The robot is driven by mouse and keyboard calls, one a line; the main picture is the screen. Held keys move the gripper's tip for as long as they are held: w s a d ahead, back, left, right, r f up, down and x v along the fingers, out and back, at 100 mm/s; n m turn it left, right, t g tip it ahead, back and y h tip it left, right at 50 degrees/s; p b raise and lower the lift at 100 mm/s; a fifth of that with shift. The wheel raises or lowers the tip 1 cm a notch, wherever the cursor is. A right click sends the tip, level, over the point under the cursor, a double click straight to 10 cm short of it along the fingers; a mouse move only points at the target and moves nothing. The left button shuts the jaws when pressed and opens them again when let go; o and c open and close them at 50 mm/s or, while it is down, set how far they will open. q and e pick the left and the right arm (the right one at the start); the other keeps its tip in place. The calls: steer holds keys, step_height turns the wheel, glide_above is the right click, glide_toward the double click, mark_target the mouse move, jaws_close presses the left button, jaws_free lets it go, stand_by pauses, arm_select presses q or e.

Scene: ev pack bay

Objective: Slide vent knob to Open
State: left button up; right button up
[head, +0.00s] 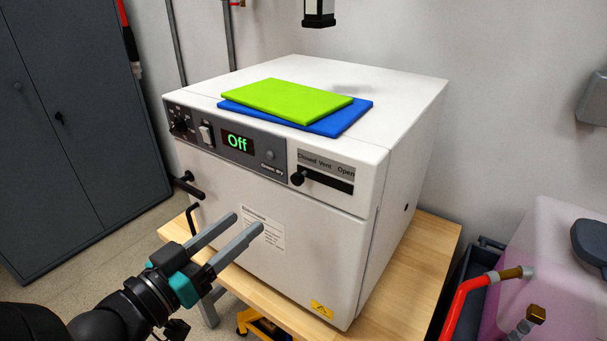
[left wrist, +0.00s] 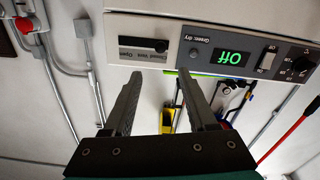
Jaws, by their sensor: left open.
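The vent knob (head: 298,178) is a round black knob at the left end of a dark slot on the white oven's (head: 290,225) front panel. It sits under the word "Closed" on the label (head: 326,163); "Open" is at the right end. In the left wrist view the panel is upside down, and the knob (left wrist: 161,46) shows at the slot's right end. My left gripper (head: 246,222) is open and empty, in front of the oven, lower and left of the knob in the head view, and apart from it. My right gripper is not in view.
The display (head: 237,142) reads "Off". A black door handle (head: 187,186) sticks out at the oven's left. Green (head: 288,99) and blue (head: 350,118) flat pads lie on top. The oven stands on a wooden bench (head: 425,262). A pinkish tank (head: 545,245) with a red hose is at right.

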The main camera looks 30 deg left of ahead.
mark_target(295, 181)
arm_select(q)
steer(key=shift+w+d+p, duration=0.1)
steer(key=shift+w+d, duration=0.1)
steer(key=shift+w, duration=2.3)
steer(key=shift+w+d+p, duration=0.15)
steer(key=shift+w, duration=2.35)
steer(key=shift+w+d+p, duration=0.1)
steer(key=shift+w+d, duration=0.1)
steer(key=shift+w, duration=2.3)
steer(key=shift+c, duration=0.4)
jaws_close()
